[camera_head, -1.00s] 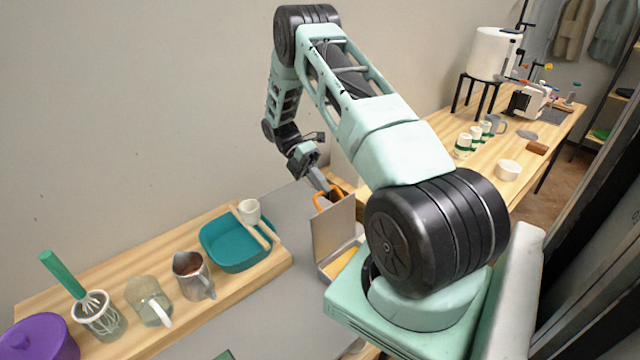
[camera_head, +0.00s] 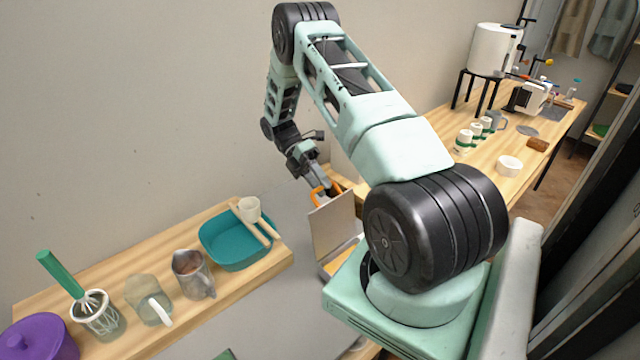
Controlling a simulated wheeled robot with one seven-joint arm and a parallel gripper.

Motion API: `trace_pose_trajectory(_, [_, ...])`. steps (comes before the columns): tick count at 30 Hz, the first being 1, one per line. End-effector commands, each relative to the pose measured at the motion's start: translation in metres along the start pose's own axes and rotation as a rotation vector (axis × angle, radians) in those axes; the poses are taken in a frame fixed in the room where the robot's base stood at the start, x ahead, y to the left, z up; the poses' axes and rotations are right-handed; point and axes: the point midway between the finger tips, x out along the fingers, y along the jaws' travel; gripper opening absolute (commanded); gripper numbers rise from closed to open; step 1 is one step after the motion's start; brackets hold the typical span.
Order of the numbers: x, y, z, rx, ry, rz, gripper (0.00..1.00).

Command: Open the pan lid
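The pan lid (camera_head: 332,229) is a flat grey-beige panel. It stands nearly upright at the back of the open metal pan (camera_head: 330,271), in the middle of the view. Something yellowish shows inside the pan. An orange handle (camera_head: 318,194) shows at the lid's upper edge, on its far side. My gripper (camera_head: 325,187) is at this handle, with its fingers pointing down to it. The fingertips are small and partly hidden, so I cannot tell whether they are shut on the handle. My own arm hides the pan's right side.
At left, a wooden board (camera_head: 270,268) bears a teal basin (camera_head: 236,252), a metal pitcher (camera_head: 192,274), a glass jug (camera_head: 147,298) and a whisk (camera_head: 62,275). A purple pot (camera_head: 40,340) stands at the corner. The grey surface (camera_head: 285,310) before the pan is mostly clear.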

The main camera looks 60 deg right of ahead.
Motion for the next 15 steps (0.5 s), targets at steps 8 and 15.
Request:
trace_pose_trajectory(8, [-0.031, 0.005, 0.0, 0.001, -0.002, 0.005, 0.33])
trace_pose_trajectory(15, [-0.065, 0.003, 0.0, 0.0, 0.0, 0.002, 0.33])
